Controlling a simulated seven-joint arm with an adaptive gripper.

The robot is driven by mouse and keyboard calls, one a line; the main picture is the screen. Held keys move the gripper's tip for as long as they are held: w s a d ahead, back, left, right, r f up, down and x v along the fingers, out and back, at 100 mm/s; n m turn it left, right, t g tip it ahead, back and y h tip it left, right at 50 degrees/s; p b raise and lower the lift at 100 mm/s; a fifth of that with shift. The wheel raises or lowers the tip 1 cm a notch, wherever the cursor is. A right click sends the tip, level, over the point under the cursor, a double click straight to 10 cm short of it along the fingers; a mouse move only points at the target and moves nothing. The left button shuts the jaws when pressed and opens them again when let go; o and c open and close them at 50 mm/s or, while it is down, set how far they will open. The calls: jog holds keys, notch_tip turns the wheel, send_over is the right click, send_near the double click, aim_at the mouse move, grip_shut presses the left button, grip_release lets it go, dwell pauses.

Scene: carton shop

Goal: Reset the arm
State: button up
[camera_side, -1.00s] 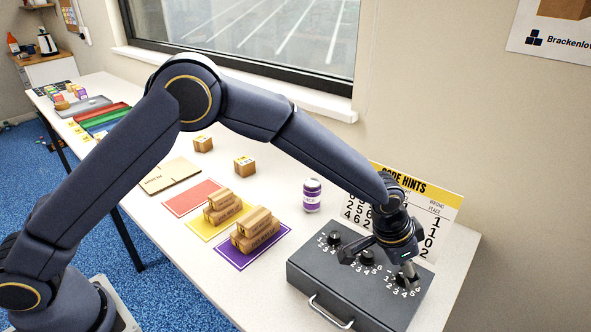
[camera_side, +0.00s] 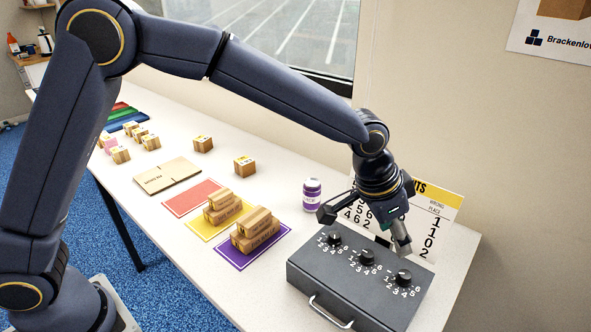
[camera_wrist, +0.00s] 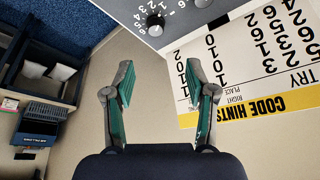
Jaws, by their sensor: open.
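My gripper (camera_side: 362,226) is open and empty. In the side view it hangs above the dark grey box with dials (camera_side: 325,277), toward its back edge, clear of the dials. In the wrist view my gripper (camera_wrist: 158,95) has its two fingers wide apart with nothing between them. The dial box (camera_wrist: 205,14) is at the top of the wrist view. The Code Hints card (camera_side: 440,203) stands behind the box, partly hidden by my wrist. It also shows in the wrist view (camera_wrist: 245,70).
A purple-labelled jar (camera_side: 312,194) stands left of my gripper. Cartons lie on the yellow mat (camera_side: 196,228) and purple mat (camera_side: 228,256); the red mat (camera_side: 190,199) is bare. Flat cardboard (camera_side: 165,177) and several small boxes are farther back. The wall is behind the table.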

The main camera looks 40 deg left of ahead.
jog(key=w+a+r+n+t, duration=0.1)
jog(key=a+r+n+t, duration=0.15)
jog(key=a+r, duration=0.9)
jog(key=s+a+r+n+t+y, duration=0.1)
jog(key=s+a+r, duration=0.4)
jog(key=a+r, duration=0.25)
jog(key=s+a+f+n+y, duration=0.1)
jog(key=s+a+n+y, duration=0.15)
jog(key=s+a, duration=0.9)
jog(key=s+f+n+g, duration=0.1)
jog(key=s+f, duration=0.6)
jog(key=s, duration=0.2)
jog(key=shift+d+f+h, duration=0.25)
jog(key=shift+h, duration=0.1)
jog(key=shift+s+g, duration=0.1)
jog(key=shift+g, duration=0.15)
